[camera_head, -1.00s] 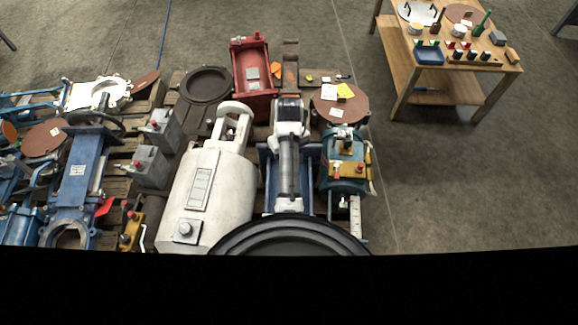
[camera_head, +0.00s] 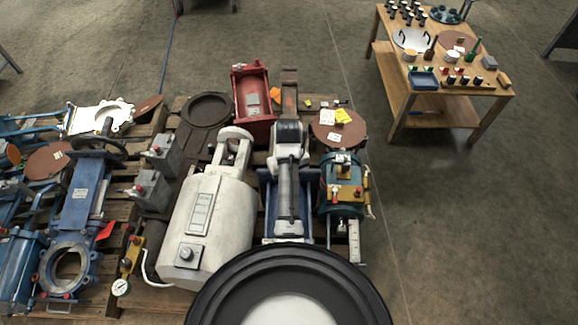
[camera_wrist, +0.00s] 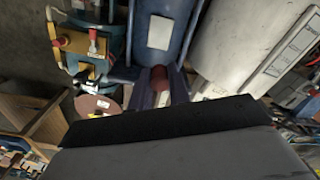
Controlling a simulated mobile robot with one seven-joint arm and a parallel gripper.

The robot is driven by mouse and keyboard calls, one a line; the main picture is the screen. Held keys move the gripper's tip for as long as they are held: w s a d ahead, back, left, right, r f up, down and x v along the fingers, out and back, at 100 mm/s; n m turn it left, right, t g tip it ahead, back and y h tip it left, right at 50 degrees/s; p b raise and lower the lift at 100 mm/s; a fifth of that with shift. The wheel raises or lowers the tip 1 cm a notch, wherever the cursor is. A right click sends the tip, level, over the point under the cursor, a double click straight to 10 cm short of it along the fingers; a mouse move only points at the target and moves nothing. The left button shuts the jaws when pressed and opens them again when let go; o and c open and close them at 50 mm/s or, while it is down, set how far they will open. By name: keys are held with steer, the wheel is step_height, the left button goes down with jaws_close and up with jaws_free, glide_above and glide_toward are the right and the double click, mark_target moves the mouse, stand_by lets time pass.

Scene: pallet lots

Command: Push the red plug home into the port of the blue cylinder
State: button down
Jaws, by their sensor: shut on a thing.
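The blue cylinder (camera_wrist: 165,35) shows at the top centre of the wrist view, with a pale label on its side. In the head view its blue sides (camera_head: 268,190) show on both sides of my white arm, which covers most of it. The red plug (camera_wrist: 158,80) appears as a small dark red piece at the cylinder's end, close in front of my gripper (camera_wrist: 165,118). My gripper is a dark slab across the bottom of the wrist view, and it is shut. Its fingertips and the port are hidden, so I cannot tell how deep the plug sits.
A large white cylinder (camera_head: 208,220) lies close at the left. A teal unit with a yellow block (camera_head: 347,192) stands close at the right. A red cylinder frame (camera_head: 252,92) is behind. A wooden table (camera_head: 440,80) is at the back right; the floor at right is clear.

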step_height(320, 180, down, 9)
steer(key=s+m, duration=0.2)
steer(key=m, duration=0.2)
steer(key=shift+m, duration=0.4)
steer(key=shift+s+a, duration=0.1)
steer(key=shift+a, duration=0.05)
